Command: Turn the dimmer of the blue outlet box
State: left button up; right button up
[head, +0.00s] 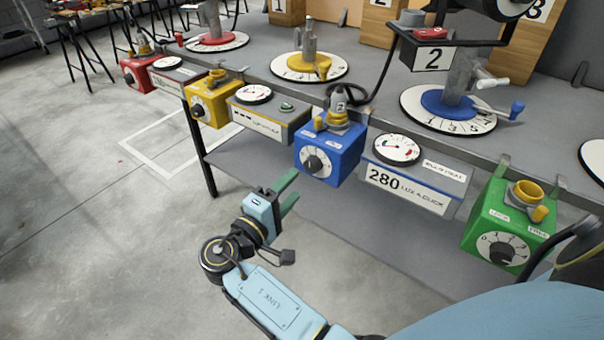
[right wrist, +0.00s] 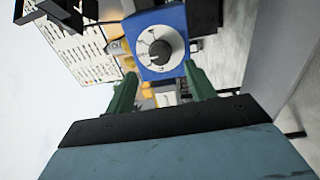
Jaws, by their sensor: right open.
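The blue outlet box (head: 346,157) hangs on the front edge of the grey table, with a yellow and grey connector on its top. Its dimmer (head: 313,163) is a dark round knob on a white dial on the front face. In the right wrist view the knob (right wrist: 160,49) shows between and beyond my fingers, with the blue box (right wrist: 176,17) around it. My right gripper (head: 294,187) has green fingers, is open and empty, and sits below and left of the blue box, apart from it. My left gripper is not in view.
A yellow outlet box (head: 210,108), a red one (head: 137,75) and a green one (head: 506,225) hang along the same edge. A display reading 280 (head: 411,190) is right of the blue box. The floor (head: 110,230) left of my arm is clear.

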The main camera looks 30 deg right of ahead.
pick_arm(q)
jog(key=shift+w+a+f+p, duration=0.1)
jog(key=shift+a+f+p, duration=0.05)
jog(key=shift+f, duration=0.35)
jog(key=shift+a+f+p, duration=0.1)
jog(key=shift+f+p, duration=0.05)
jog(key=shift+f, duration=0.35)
pick_arm(e)
jog(key=v, duration=0.7)
